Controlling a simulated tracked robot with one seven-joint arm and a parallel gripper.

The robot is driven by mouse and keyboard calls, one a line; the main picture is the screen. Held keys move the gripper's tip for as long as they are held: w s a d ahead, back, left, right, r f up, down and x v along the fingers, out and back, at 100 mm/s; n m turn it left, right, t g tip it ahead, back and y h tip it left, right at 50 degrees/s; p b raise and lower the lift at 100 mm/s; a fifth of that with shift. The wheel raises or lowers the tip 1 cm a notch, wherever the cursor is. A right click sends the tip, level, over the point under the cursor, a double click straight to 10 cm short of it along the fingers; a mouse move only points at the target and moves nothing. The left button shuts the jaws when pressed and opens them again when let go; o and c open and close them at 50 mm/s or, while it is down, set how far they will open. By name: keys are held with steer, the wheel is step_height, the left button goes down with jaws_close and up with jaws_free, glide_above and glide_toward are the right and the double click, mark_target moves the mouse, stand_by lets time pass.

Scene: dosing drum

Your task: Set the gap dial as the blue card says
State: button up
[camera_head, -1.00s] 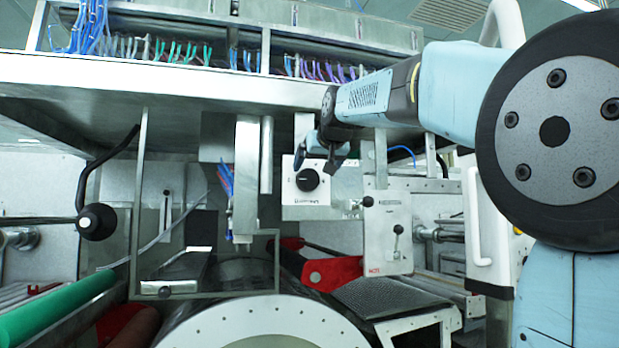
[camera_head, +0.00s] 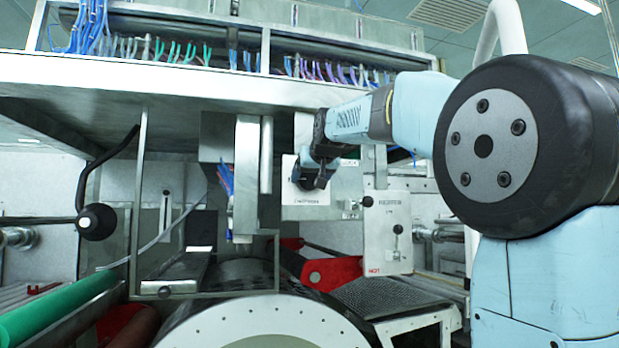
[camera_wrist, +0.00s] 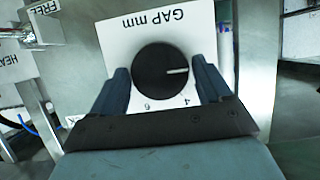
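The gap dial (camera_wrist: 160,70) is a round black knob with a white pointer line on a white plate (camera_wrist: 112,38) marked "GAP mm". In the wrist view the lettering is upside down and the pointer faces right; the numbers 4 and 6 show below the knob, others are hidden. My gripper (camera_wrist: 160,72) is open, one dark finger on each side of the knob, with a narrow gap on both sides. In the head view my gripper (camera_head: 313,180) covers most of the dial, in front of its white plate (camera_head: 303,208). I cannot make out a blue card.
A lever panel (camera_head: 386,235) stands right of the dial plate, with a black knob (camera_head: 366,201) close by. Blue hoses and a metal bracket (camera_head: 246,180) hang to the left. The large drum (camera_head: 260,325) lies below.

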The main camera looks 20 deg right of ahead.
steer(key=c, duration=0.6)
steer(key=shift+a, duration=0.1)
steer(key=shift+c, duration=0.2)
